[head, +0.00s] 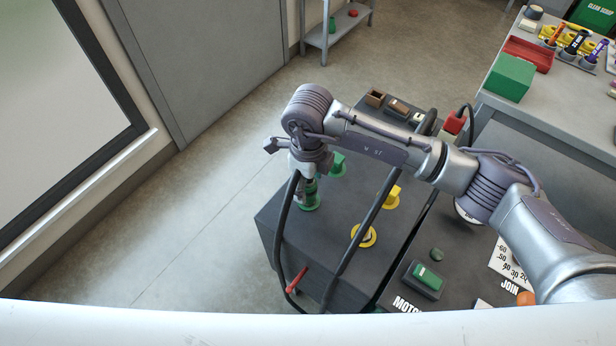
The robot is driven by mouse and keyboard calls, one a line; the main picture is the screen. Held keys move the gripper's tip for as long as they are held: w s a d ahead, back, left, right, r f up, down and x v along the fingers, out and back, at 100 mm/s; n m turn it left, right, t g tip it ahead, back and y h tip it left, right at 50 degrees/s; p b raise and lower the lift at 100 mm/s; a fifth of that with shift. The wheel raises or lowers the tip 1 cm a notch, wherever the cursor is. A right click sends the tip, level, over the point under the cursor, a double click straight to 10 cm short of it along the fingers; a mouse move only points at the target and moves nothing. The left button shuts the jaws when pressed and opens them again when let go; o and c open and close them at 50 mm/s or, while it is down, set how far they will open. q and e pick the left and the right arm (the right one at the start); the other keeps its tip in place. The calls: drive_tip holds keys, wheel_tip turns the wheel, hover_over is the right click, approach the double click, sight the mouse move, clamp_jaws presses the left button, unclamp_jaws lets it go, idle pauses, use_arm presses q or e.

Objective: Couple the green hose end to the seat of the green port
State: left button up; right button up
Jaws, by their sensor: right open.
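The green hose end (310,192) stands roughly upright at the green port's ring-shaped seat (307,206), on the top of the dark cart box. From this angle I cannot tell whether it is fully down in the seat. My right gripper (305,178) points down right above the green hose end, with its jaws open around or just over its top. My wrist hides part of the jaws and the hose end's upper part. My left gripper is not in view.
A green raised piece (338,165) stands just behind. A yellow ring (363,236) and a yellow fitting (390,197) are to the right. Black hoses (357,243) loop over the box near a red lever (297,280). A green switch (427,278) sits at the front right. The floor left is clear.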

drive_tip(key=shift+w+r, duration=0.1)
drive_tip(key=shift+r, duration=0.3)
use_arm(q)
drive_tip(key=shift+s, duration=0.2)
use_arm(e)
wheel_tip(320, 180, up, 11)
drive_tip(key=shift+a+r, duration=0.1)
drive_tip(key=shift+r, duration=0.05)
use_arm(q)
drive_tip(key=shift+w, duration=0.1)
